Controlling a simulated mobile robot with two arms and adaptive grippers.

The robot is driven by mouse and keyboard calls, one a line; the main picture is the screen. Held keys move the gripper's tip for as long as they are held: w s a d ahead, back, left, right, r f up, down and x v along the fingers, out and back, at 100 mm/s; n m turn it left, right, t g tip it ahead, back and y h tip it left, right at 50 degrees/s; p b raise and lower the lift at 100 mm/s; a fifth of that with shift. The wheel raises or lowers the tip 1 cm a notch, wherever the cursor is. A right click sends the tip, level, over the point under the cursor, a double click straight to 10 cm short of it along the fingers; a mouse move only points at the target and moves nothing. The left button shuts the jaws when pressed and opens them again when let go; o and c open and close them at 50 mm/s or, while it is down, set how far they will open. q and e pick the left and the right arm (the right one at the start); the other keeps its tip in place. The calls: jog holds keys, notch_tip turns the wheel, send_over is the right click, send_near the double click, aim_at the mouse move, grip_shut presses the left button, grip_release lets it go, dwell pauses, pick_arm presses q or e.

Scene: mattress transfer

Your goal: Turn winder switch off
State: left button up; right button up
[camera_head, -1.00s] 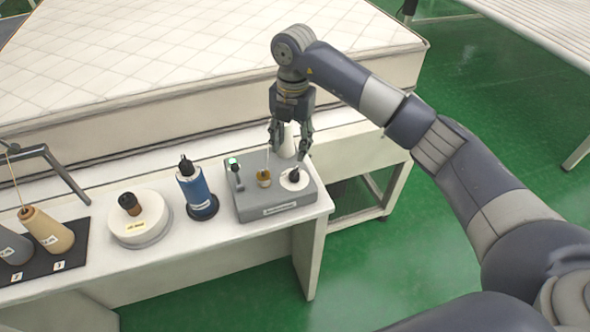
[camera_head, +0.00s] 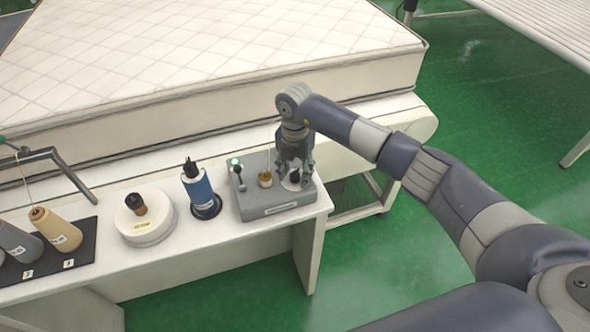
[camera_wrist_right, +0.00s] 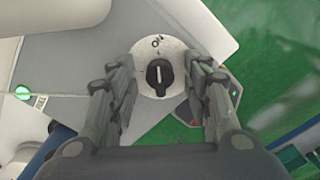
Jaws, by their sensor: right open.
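The winder (camera_head: 268,211) is a grey box at the right end of the white table. Its switch is a black rotary knob (camera_wrist_right: 158,76) on a round white dial (camera_wrist_right: 147,104). In the right wrist view the white line on the knob points up, toward the lettering "ON" on the dial. My right gripper (camera_head: 294,171) is right above the switch, pointing down. Its fingers are open on both sides of the knob, with a gap on each side. In the head view the fingers partly cover the dial. My left gripper is not in view.
A green light (camera_head: 235,161) and a brass-coloured piece (camera_head: 265,178) are on the winder's top, left of the dial. A blue spool (camera_head: 198,188), a white round base (camera_head: 146,229) and a tan cone (camera_head: 55,230) stand further left. A quilted mattress (camera_head: 200,50) lies behind.

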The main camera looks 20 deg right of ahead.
grip_shut()
